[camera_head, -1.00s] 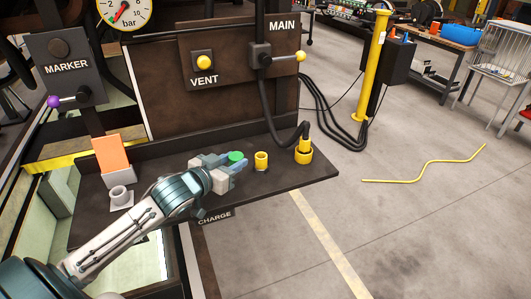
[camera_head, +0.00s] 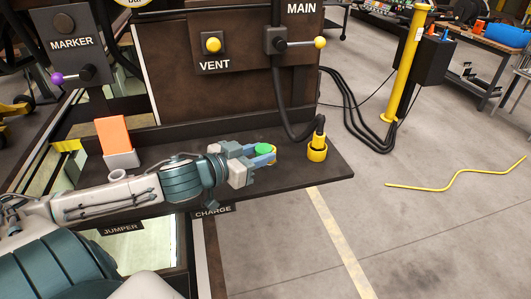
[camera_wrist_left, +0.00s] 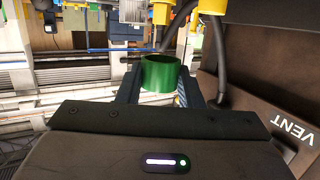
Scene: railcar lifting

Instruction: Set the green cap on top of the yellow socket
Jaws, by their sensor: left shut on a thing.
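My left gripper (camera_head: 262,156) is shut on the green cap (camera_head: 264,149), above the dark shelf. In the left wrist view the cap (camera_wrist_left: 160,74) is a green ring held upright between the two fingers (camera_wrist_left: 158,84). The yellow socket (camera_head: 274,150) is mostly hidden behind the cap and fingers in the head view; only a bit of yellow shows at their right edge. I cannot tell whether the cap touches the socket. My right gripper is not in view.
The dark shelf (camera_head: 330,172) also carries a yellow plug fitting (camera_head: 317,148) with a black cable, right of the gripper. An orange block (camera_head: 113,134) on a grey holder stands at the left. The VENT panel (camera_head: 214,47) rises behind.

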